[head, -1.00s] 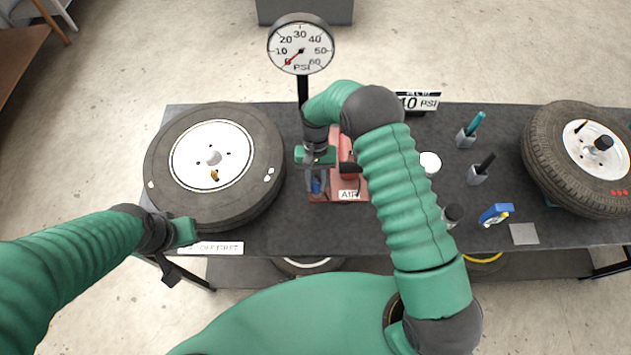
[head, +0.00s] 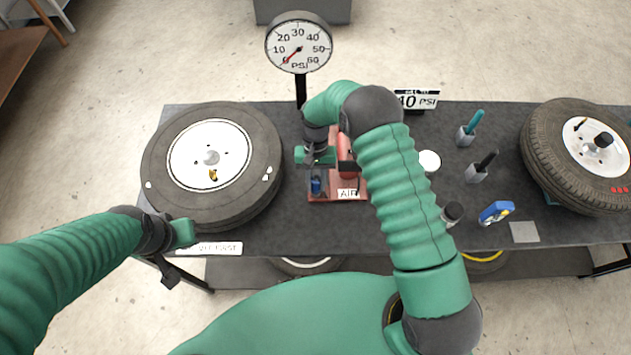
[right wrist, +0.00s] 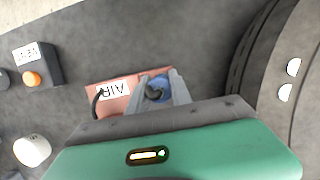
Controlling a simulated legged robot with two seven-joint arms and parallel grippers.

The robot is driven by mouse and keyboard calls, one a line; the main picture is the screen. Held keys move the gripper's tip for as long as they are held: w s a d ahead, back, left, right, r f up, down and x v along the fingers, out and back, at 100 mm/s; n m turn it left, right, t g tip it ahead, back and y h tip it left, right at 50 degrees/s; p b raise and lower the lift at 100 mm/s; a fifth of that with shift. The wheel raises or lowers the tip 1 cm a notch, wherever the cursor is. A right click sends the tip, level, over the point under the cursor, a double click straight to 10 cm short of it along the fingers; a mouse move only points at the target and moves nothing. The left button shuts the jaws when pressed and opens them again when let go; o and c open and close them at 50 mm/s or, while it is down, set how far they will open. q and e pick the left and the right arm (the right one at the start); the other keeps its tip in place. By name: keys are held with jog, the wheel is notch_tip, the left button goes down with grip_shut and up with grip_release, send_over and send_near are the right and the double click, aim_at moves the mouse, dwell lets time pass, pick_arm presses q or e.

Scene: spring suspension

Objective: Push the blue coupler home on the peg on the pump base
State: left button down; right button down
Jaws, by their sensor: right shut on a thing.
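The blue coupler (head: 316,186) is at the left front of the red pump base (head: 345,194) labelled AIR. In the right wrist view the coupler (right wrist: 158,88) sits between the two grey fingers of my right gripper (right wrist: 158,92), which are shut on it. My right gripper (head: 316,180) points down over the base in the head view. The peg cannot be seen, so I cannot tell how far the coupler is on it. My left gripper (head: 178,262) hangs near the table's front left edge, apart from the pump, and its fingers are unclear.
A tire (head: 255,195) lies left of the pump, and another tire (head: 548,160) is at the right. A PSI gauge (head: 299,45) stands behind, its needle near 0. A blue tool (head: 496,212), a white round item (head: 429,161) and small holders stand to the right.

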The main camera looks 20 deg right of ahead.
jog(key=shift+f+b, duration=0.6)
jog(key=shift+f, duration=0.3)
jog(key=c, duration=1.1)
grip_release()
notch_tip(320, 180, up, 7)
jog(key=p, duration=0.5)
jog(key=shift+r, duration=0.1)
